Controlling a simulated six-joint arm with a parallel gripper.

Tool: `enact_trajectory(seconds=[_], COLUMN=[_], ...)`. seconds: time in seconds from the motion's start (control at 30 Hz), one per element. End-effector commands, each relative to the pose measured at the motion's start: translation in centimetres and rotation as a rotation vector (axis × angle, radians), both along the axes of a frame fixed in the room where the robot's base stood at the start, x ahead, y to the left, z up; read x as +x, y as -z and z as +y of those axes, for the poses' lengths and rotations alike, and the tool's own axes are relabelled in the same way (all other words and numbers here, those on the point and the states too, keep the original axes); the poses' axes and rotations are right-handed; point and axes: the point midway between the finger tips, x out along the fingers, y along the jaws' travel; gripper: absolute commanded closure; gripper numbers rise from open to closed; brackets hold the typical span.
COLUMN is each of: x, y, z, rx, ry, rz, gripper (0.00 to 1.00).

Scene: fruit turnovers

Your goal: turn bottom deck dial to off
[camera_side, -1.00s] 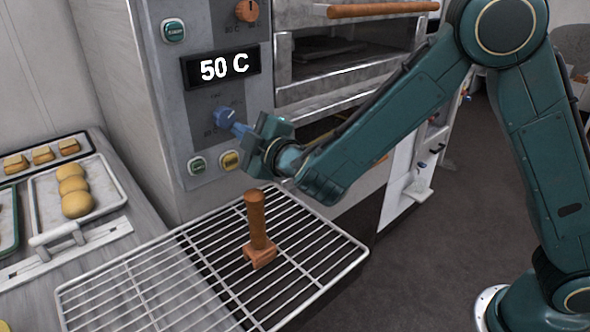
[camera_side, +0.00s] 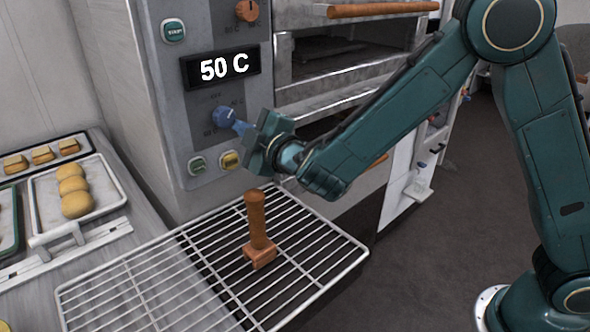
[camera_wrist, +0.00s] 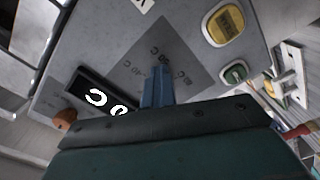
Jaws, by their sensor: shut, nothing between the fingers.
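The lower dial (camera_side: 222,116) is a blue knob on the grey oven panel, below the display (camera_side: 220,67), which reads 50 C. The dial's pointer setting is too small to read. My gripper (camera_side: 240,128) is shut and empty, its blue fingertips at the right side of the dial; I cannot tell whether they touch it. In the wrist view my gripper's fingers (camera_wrist: 157,90) point at the panel among printed temperature labels, and the dial cannot be told apart from them. The display (camera_wrist: 108,100) shows there rotated and partly hidden.
An orange upper dial (camera_side: 246,10) sits above the display. Green (camera_side: 197,165) and yellow (camera_side: 230,160) buttons lie below the blue dial. A wire rack (camera_side: 140,290) with an upright wooden-handled tool (camera_side: 257,230) stands beneath. Trays of pastries are on the left.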

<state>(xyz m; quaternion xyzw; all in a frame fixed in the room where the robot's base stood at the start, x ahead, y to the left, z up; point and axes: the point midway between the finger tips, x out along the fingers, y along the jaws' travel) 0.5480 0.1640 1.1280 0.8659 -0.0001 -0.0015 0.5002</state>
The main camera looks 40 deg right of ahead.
Motion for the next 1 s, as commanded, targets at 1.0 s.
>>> enact_trajectory(seconds=[1.0], x=[0.0], y=[-1.0], z=[-1.1], rx=[0.003], ry=[-0.005], rz=[-0.007], gripper=[1.00])
